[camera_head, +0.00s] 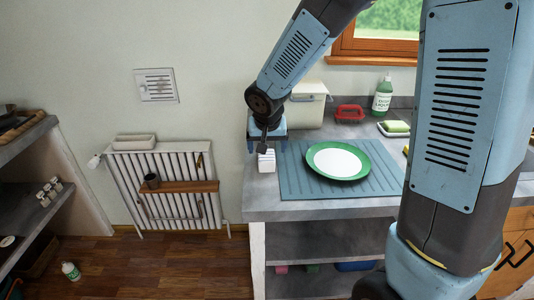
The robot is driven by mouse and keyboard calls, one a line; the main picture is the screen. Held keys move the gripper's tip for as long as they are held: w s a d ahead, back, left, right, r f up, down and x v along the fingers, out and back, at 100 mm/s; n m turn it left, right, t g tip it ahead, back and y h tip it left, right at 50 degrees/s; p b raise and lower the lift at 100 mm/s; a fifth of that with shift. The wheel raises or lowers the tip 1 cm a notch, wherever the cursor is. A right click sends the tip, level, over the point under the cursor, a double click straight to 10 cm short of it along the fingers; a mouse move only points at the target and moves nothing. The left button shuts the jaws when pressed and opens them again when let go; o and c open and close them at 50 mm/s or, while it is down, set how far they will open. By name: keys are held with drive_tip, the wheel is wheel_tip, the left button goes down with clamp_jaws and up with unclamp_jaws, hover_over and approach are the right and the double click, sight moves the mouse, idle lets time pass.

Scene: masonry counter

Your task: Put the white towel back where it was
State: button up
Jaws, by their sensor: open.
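A small white bundle (266,161), which looks like the folded white towel, sits at the left end of the grey counter (275,209), beside the blue-grey ribbed mat (300,185). My gripper (264,149) is directly above or around its top, at the counter's left edge. It is open. The fingers are small and partly hidden by my wrist, so I cannot tell whether they touch the bundle.
A green-rimmed white plate (338,160) lies on the mat. Behind stand a cream bin (306,108), a red rack (350,113), a green bottle (383,95) and a sponge (396,127). Left is a radiator (165,205) with a wooden shelf (180,188) holding a dark cup (152,181).

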drive_tip(key=s+d+r, duration=1)
drive_tip(key=d+r, duration=0.2)
drive_tip(key=r, duration=0.2)
drive_tip(key=s+d+r, duration=0.2)
drive_tip(key=s+d, duration=0.1)
drive_tip(key=s, duration=0.3)
drive_tip(key=s+d+r+t, duration=0.1)
drive_tip(key=s+d+r, duration=0.1)
drive_tip(key=s, duration=0.5)
drive_tip(key=shift+d, duration=0.8)
